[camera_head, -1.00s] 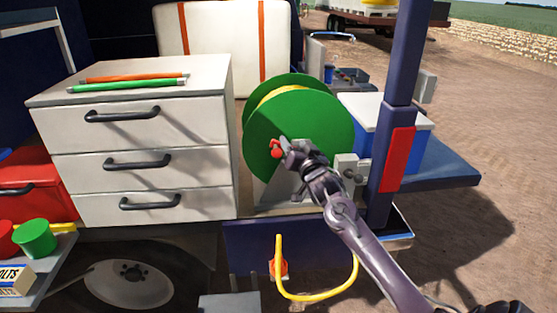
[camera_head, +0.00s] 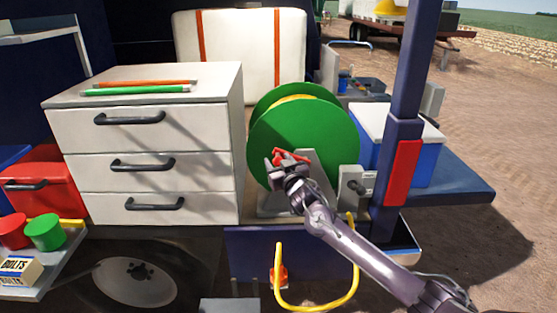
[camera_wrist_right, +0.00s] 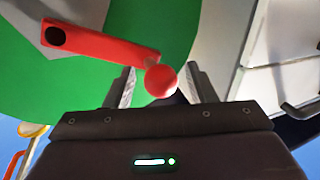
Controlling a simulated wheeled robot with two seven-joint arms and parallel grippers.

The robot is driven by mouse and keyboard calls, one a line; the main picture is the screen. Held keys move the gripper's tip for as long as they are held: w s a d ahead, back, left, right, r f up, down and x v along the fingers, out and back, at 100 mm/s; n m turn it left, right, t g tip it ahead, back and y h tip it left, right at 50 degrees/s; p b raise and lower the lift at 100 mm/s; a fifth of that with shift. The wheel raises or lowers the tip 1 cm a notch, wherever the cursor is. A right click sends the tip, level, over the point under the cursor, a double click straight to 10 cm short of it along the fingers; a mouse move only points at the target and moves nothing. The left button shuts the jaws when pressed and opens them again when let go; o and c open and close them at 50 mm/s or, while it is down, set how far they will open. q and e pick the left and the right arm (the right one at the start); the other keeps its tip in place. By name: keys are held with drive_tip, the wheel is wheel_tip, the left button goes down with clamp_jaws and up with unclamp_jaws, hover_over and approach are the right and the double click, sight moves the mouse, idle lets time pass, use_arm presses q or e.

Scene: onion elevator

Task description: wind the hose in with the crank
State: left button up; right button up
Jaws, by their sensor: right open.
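The green hose reel (camera_head: 305,125) stands on the truck bed with yellow hose (camera_head: 315,306) hanging from it in a loop below the bed edge. Its red crank (camera_head: 291,156) is on the near face. In the right wrist view the crank arm (camera_wrist_right: 100,41) ends in a round red knob (camera_wrist_right: 160,80). My right gripper (camera_head: 272,163) is at the crank. In the right wrist view its open fingers (camera_wrist_right: 162,86) stand on either side of the knob, with gaps visible; contact is hard to tell. My left gripper is not in view.
A white drawer cabinet (camera_head: 145,140) stands left of the reel. A blue post with a red panel (camera_head: 403,165) and a blue-white cooler (camera_head: 420,150) are to the right. An orange piece (camera_head: 279,276) sits by the hose's hanging end.

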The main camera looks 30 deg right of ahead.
drive_tip(key=shift+w, duration=0.15)
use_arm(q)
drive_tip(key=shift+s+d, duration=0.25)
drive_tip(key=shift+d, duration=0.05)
use_arm(e)
clamp_jaws()
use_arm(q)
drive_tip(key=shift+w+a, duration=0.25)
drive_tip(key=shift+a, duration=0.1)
use_arm(e)
drive_tip(key=shift+a, duration=0.1)
